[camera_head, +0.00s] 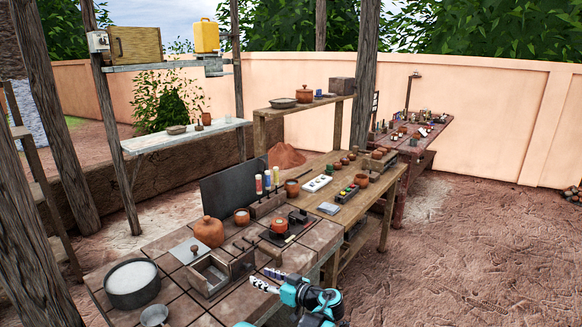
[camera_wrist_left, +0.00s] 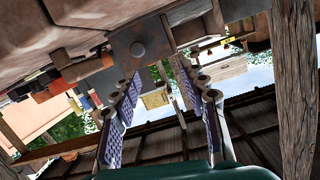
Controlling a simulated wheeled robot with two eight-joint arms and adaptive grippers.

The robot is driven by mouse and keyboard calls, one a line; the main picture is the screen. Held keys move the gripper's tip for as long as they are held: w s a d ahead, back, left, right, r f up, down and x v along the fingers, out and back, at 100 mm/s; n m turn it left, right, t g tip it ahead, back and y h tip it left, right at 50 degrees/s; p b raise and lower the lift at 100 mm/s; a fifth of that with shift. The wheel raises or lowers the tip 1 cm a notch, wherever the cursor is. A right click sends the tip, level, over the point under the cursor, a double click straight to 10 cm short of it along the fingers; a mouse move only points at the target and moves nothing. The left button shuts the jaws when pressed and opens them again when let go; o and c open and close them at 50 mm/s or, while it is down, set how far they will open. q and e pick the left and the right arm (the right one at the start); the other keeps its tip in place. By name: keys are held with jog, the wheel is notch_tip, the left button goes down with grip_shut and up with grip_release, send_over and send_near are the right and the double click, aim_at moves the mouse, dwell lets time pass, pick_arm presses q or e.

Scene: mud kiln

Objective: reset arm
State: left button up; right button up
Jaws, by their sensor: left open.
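My left gripper (camera_head: 266,280) is at the near edge of the tiled worktop in the head view, with its teal and black wrist at the bottom of the picture. Its fingers are spread apart, with nothing between them. In the left wrist view the two fingers (camera_wrist_left: 168,108) stand apart, with purple ridged pads. A dark metal plate with a round knob, seen from a tilted angle, shows ahead of the fingers. I cannot tell whether the fingertips touch the worktop. I cannot make out my right gripper in either view.
Near my left gripper is an open box (camera_head: 212,275) on the tiled worktop. A round pot of white material (camera_head: 132,282), a lidded clay jar (camera_head: 208,231) and an orange-topped item (camera_head: 279,227) stand close by. Open dirt floor (camera_head: 470,260) lies to the right.

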pick_arm(q)
jog(key=s+a+r+m+g+h, duration=0.2)
jog(key=s+a+r+h, duration=0.15)
jog(key=s+a, duration=0.35)
jog(key=s+a+r+m+g+h, duration=0.1)
jog(key=s+a+r+m+h, duration=0.2)
jog(key=s, duration=0.5)
jog(key=s+f+m+h, duration=0.1)
jog(key=s+h, duration=0.1)
jog(key=s, duration=0.9)
jog(key=s+f+m+h, duration=0.2)
jog(key=s+h, duration=0.1)
jog(key=s, duration=0.8)
jog(key=shift+d+m+t+h, duration=0.3)
jog(key=shift+d+h, duration=0.05)
jog(key=shift+d, duration=0.1)
